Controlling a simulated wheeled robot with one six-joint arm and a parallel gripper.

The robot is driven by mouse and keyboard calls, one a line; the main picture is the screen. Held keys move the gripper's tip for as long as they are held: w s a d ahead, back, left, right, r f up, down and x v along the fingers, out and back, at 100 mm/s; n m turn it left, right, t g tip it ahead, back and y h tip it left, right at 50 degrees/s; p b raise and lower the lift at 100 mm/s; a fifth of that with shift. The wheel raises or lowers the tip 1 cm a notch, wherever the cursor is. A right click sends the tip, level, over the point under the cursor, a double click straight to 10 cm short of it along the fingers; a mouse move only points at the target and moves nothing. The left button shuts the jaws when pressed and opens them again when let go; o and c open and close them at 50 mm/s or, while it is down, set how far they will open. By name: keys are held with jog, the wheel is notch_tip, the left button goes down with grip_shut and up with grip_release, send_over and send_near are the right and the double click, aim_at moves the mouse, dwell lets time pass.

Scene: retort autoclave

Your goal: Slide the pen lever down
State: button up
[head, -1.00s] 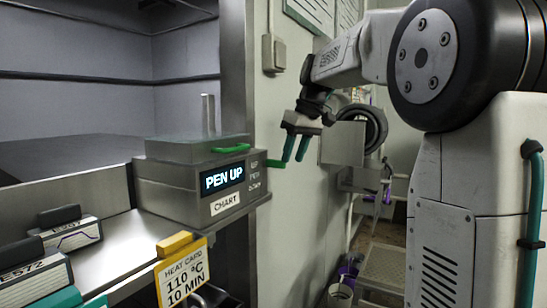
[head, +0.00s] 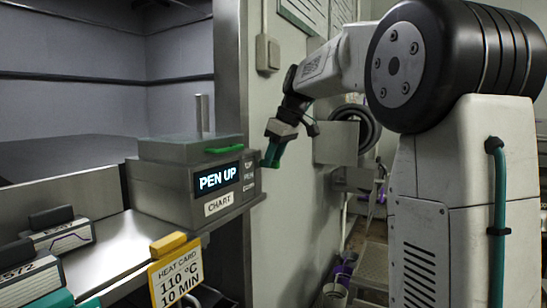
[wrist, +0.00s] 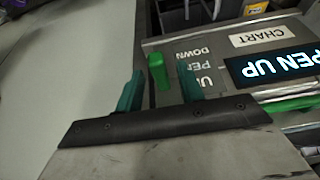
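The chart recorder (head: 165,203) is a grey metal box with a lit display (head: 218,179) reading PEN UP and a CHART label. The pen lever (wrist: 160,83) is a bright green tab on its side, by the markings UP, PEN and DOWN. My gripper (head: 272,153) is at the recorder's right side and hides the lever in the head view. In the wrist view my gripper (wrist: 161,75) is open, with one teal finger on each side of the lever. Gaps show between the lever and both fingers.
A green handle (head: 224,149) lies on the recorder's top. A yellow-clipped heat card (head: 176,272) hangs below the recorder. Dark-handled blocks (head: 58,235) stand on the shelf at left. A wall (head: 290,220) is close behind my gripper.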

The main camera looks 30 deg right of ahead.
aim_at(279, 164)
grip_shut()
notch_tip(279, 164, down, 6)
dwell(0.4)
jog(key=shift+f, duration=0.1)
grip_release()
jog(key=v, duration=0.8)
